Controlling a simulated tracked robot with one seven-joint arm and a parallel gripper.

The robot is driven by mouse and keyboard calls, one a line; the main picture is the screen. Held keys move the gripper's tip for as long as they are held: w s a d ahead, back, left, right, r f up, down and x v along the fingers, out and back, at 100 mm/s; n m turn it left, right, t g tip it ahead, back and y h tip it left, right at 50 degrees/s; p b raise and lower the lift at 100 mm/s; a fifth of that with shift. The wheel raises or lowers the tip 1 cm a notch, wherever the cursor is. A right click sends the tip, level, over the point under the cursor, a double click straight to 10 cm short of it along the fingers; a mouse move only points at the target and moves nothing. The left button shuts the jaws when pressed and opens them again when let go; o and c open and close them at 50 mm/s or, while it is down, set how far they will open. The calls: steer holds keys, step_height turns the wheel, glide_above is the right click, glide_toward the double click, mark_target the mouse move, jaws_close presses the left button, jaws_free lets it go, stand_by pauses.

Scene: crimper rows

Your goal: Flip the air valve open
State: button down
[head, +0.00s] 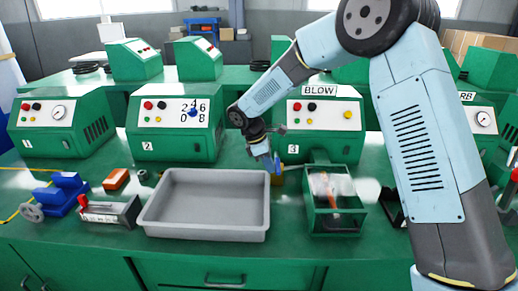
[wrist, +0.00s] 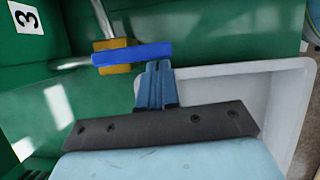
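The air valve shows in the wrist view as a brass body (wrist: 112,44) with a flat blue lever (wrist: 135,54) across it. The lever points right, roughly in line with the metal pipe on the body's left. My gripper (wrist: 156,66) has its two blue-grey fingers together, with nothing seen between them. The fingertips lie right at the lever's lower edge in the picture; I cannot tell whether they touch it. In the head view my gripper (head: 274,167) is low over the bench beside the brass valve (head: 279,176), and mostly hides the lever.
A grey tray (head: 205,228) lies left of my gripper, and its pale rim shows in the wrist view (wrist: 285,75). A green open-topped box (head: 333,222) stands to the right. Machine 3 (head: 325,120) with the BLOW sign is behind. A blue vise (head: 62,195) sits far left.

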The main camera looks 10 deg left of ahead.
steer(key=shift+d, duration=0.1)
steer(key=s+a+r, duration=0.1)
steer(key=a+r, duration=0.6)
steer(key=r, duration=0.2)
steer(key=shift+s+a, duration=0.3)
steer(key=shift+a, duration=0.1)
steer(key=shift+d+r, duration=0.1)
steer(key=shift+r, duration=0.05)
